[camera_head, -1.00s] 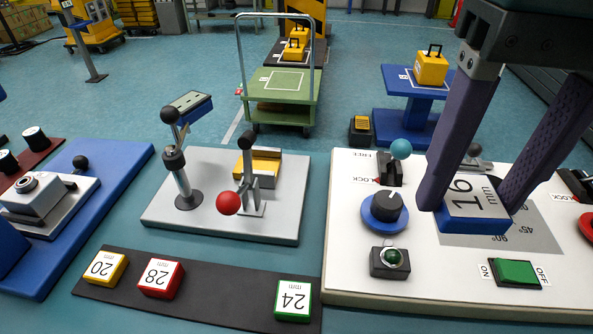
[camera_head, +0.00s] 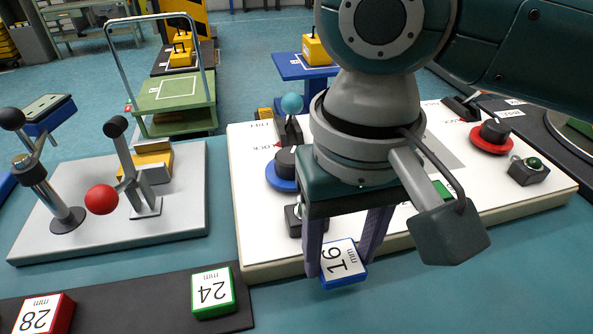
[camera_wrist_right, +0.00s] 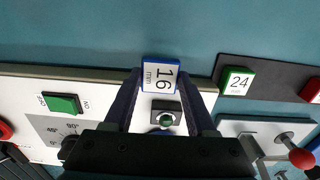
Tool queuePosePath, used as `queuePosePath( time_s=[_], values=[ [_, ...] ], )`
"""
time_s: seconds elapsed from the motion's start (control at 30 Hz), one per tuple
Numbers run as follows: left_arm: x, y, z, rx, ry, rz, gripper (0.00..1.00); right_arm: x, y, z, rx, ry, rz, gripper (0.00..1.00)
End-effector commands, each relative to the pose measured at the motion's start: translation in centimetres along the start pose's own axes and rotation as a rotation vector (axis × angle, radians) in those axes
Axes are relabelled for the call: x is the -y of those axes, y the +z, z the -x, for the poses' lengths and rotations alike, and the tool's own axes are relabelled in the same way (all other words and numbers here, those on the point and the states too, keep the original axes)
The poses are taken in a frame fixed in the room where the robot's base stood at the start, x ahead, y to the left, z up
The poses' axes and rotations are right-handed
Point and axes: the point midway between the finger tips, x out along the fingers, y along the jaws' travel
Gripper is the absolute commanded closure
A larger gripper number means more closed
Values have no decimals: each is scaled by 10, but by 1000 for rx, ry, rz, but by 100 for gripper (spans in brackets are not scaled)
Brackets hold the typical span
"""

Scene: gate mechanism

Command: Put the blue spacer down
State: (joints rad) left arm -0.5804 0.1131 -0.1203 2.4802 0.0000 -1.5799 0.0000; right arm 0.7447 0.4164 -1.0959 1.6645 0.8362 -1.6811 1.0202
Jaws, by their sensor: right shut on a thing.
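In the head view the spacer is at the front edge of the white control panel, to the right of the dark spacer strip. In the right wrist view the spacer (camera_wrist_right: 160,76) sits between the two fingertips, over the teal surface just past the panel's edge. I cannot tell its exact height above the surface. My left gripper is not in view.
The dark strip (camera_head: 130,318) carries a green 24 spacer (camera_head: 212,292) and a red 28 spacer (camera_head: 43,316). The white panel (camera_head: 252,210) with knobs and switches lies behind. A grey plate (camera_head: 190,220) with levers stands left. Teal surface (camera_head: 480,290) at front right is clear.

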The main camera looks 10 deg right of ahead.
Motion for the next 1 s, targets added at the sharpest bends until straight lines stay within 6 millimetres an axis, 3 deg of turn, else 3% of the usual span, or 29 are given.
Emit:
queuePosePath(
  time_s=[0.4, 0.77, 0.8, 1.0],
  values=[
    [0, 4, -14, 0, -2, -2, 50, 0, 0, -50, 0, 0, 0, 100],
    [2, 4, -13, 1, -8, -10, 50, 0, 0, -53, 0, -1, 0, 100],
    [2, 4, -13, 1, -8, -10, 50, 0, 0, -54, -1, -1, 0, 42],
    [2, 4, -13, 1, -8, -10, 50, 0, 0, -53, -1, -1, 0, 20]
  ],
)
